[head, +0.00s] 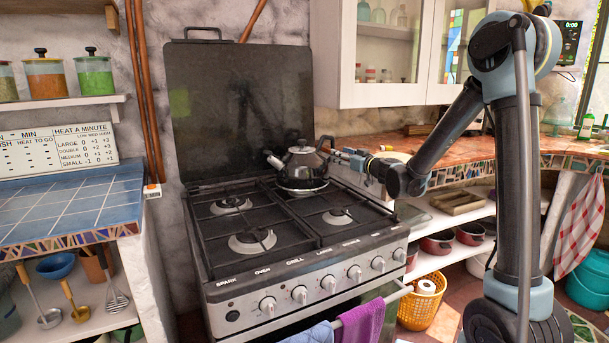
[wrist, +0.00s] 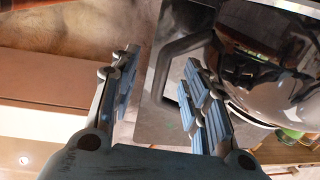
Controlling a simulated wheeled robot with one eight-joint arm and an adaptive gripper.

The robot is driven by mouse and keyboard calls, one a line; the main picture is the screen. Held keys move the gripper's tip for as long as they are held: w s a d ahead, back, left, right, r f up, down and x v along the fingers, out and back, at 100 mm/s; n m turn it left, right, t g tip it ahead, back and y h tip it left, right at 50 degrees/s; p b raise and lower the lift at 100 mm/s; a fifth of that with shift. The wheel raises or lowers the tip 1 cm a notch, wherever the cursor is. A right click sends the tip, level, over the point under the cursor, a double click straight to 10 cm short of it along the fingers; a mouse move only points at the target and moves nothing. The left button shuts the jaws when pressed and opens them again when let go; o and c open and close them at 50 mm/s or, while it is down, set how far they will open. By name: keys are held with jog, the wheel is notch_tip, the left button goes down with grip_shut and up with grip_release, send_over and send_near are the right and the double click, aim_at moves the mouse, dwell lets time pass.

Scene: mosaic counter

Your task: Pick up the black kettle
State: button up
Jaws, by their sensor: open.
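The black kettle (head: 302,165) stands upright on the back right burner of the stove, with its spout to the left and its handle (head: 325,143) to the right. My gripper (head: 340,154) is at the handle side of the kettle, close to it. In the wrist view the kettle's shiny black body (wrist: 265,60) fills the right side. Its dark curved handle (wrist: 172,55) appears between the two spread blue-padded fingers of my gripper (wrist: 162,88). I cannot tell whether a finger touches the handle.
The stove (head: 300,262) has a raised dark lid (head: 235,95) behind the kettle. The other burners are empty. Towels hang on the oven rail.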

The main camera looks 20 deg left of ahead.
jog(key=shift+s+r+x, duration=0.15)
jog(key=shift+x, duration=1.2)
jog(key=shift+s+r+x, duration=0.1)
jog(key=shift+r+x, duration=0.1)
jog(key=shift+x, duration=1.15)
jog(key=shift+a, duration=0.15)
grip_shut()
